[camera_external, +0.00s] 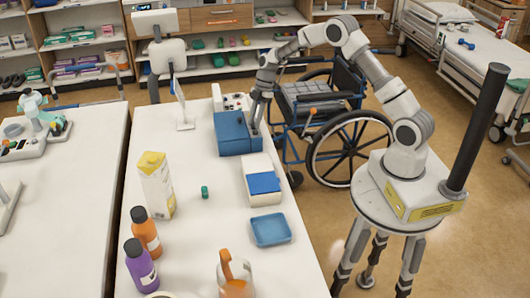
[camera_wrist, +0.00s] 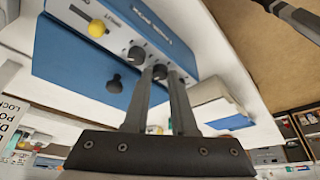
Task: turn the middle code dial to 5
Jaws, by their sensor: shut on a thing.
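A blue box (camera_external: 231,132) stands near the right edge of the white table. In the wrist view its pale panel (camera_wrist: 119,31) carries a yellow knob (camera_wrist: 97,28) and a row of dark code dials. One dial (camera_wrist: 137,54) shows clear of my fingers. The middle dial (camera_wrist: 160,71) sits between the fingertips of my gripper (camera_wrist: 161,73), which is shut on it. A further dial seems partly hidden behind the right finger. The number the middle dial points to is too small to read. In the external view my gripper (camera_external: 257,122) reaches down at the box's right side.
A black knob (camera_wrist: 114,82) stands out from the box's blue face. A white container with a blue front (camera_external: 262,180) and a blue tray (camera_external: 270,230) are nearby on the table. A wheelchair (camera_external: 345,125) stands beside the table. Bottles and a carton (camera_external: 157,185) stand at the left.

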